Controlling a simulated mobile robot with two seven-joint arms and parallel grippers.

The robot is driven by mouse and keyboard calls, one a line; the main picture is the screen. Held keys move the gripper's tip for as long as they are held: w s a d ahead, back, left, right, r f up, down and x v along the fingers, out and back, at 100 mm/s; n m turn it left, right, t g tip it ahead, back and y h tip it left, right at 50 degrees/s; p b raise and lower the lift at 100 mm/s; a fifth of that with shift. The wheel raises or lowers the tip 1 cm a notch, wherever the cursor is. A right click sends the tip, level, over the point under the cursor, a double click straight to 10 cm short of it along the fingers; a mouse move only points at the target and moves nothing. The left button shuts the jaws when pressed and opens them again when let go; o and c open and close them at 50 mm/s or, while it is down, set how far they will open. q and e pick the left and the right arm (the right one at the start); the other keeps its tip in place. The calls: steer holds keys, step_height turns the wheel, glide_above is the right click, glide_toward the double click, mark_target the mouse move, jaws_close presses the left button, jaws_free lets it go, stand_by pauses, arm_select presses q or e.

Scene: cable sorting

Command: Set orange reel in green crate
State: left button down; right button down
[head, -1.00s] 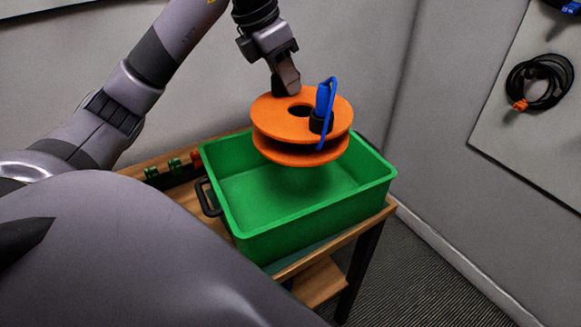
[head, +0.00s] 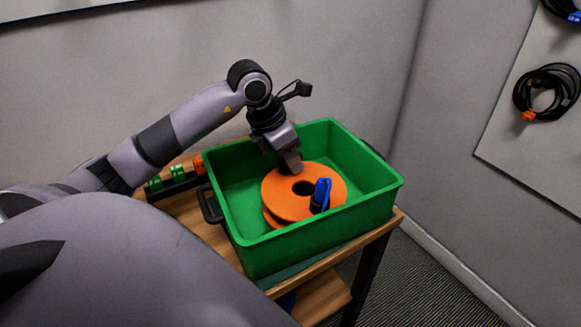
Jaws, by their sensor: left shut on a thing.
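The orange reel (head: 282,198) is inside the green crate (head: 268,256), lying roughly flat and toward the crate's middle. A blue clip or connector (head: 321,193) sits on the reel's right side. My left gripper (head: 292,167) reaches down into the crate and is shut on the reel's far rim. Its fingertips are partly hidden by the reel. Whether the reel touches the crate floor cannot be seen. My right gripper is not in view.
The crate stands on a wooden table (head: 215,236) with a dark handle at its left. Green and orange items (head: 174,179) in a dark holder lie left of the crate. Coiled black cables (head: 547,90) hang on a wall panel at right.

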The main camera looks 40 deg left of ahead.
arm_select(q)
steer(key=shift+f, duration=1.2)
steer(key=c, duration=1)
jaws_free()
steer(key=shift+f, duration=0.1)
steer(key=shift+o, duration=0.2)
steer(key=shift+r, duration=0.2)
steer(key=v, duration=1.1)
steer(key=shift+s+r, duration=0.2)
steer(key=shift+r, duration=0.15)
